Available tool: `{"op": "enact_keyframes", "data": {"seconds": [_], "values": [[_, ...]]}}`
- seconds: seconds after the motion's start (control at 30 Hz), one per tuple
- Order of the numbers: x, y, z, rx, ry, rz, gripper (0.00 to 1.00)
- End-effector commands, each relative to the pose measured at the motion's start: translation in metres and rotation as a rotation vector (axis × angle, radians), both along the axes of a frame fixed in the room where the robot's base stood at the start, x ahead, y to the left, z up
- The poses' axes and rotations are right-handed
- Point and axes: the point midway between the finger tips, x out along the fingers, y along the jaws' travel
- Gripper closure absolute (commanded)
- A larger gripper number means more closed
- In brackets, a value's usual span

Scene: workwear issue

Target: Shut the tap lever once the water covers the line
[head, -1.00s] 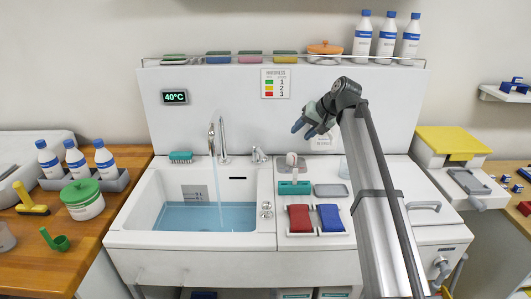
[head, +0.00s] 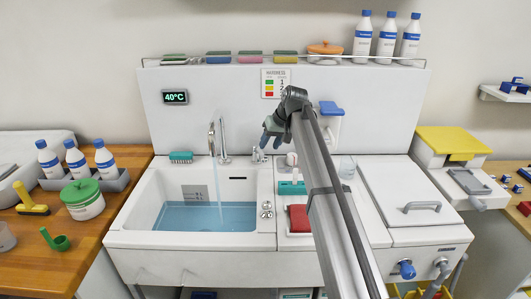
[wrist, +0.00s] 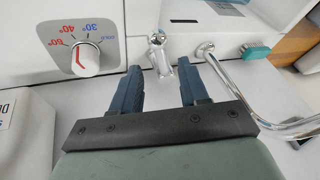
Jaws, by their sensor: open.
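The chrome tap lever (head: 258,155) stands at the sink's back right, beside the tall curved tap. Water (head: 222,215) runs in a stream from the spout (head: 212,138) into the white sink (head: 128,232) and covers its floor. A marked grey plate (head: 195,192) is on the sink's inner back wall, with the water surface near its lower edge; I cannot make out the line exactly. My gripper (head: 266,142) is open and empty, close above the lever. In the wrist view the lever (wrist: 160,52) shows beyond and between the two blue fingertips (wrist: 160,78), with no clear contact.
A temperature dial (wrist: 85,58) is left of the lever in the wrist view, and the curved tap pipe (wrist: 240,95) is to the right. A teal brush (head: 181,157) lies on the back rim. A red pad (head: 299,218) is at the sink's right.

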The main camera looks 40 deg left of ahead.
Motion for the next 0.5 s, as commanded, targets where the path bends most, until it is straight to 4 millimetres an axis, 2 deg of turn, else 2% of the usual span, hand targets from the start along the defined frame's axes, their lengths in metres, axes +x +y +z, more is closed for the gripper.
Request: {"op": "enact_keyframes", "data": {"seconds": [0.2,0.5], "values": [[-0.001,0.015,-0.03,-0.001,0.001,-0.001,0.56],[-0.002,0.023,-0.048,0.001,0.0,-0.001,0.56]]}}
